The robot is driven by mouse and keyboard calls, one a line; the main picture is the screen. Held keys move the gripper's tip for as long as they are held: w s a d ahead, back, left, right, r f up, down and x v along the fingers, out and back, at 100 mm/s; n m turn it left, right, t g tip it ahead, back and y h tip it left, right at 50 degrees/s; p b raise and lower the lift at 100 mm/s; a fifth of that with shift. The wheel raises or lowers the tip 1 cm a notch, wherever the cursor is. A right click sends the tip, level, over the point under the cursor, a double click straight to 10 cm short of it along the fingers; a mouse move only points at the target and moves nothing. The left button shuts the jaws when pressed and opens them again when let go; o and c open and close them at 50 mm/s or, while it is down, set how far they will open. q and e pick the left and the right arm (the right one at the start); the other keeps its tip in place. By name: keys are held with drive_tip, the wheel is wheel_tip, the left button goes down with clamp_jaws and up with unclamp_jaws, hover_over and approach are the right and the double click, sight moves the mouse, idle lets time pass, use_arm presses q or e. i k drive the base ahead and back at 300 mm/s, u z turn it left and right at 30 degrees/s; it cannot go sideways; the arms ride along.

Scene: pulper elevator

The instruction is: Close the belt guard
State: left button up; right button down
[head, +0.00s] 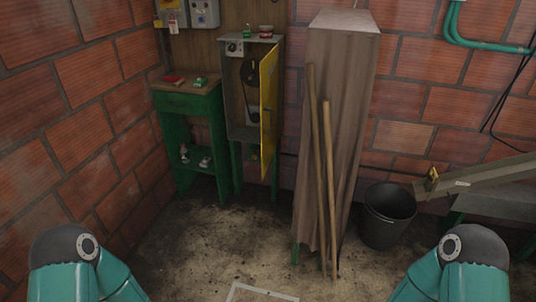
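The belt guard (269,98) is a yellow hinged door on the right side of a grey upright cabinet (235,118). It stands swung open, seen nearly edge-on, and the cabinet's inside with a dark belt and pulley (250,75) shows to its left. The guard's latch or handle is too small to make out. My teal arms show at the lower left and lower right edges. Neither gripper is in the picture, and nothing of mine is near the guard.
A green bench (190,100) stands left of the cabinet. A tall brown boxed column (336,110) with two wooden poles (328,190) leaning on it stands to the right. A black bucket (388,215) and a sloping chute (480,175) are further right. The dirty floor before the cabinet is clear.

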sight(269, 66)
drive_tip(key=u, duration=0.8)
drive_tip(key=i, duration=1.45)
drive_tip(key=z, duration=0.6)
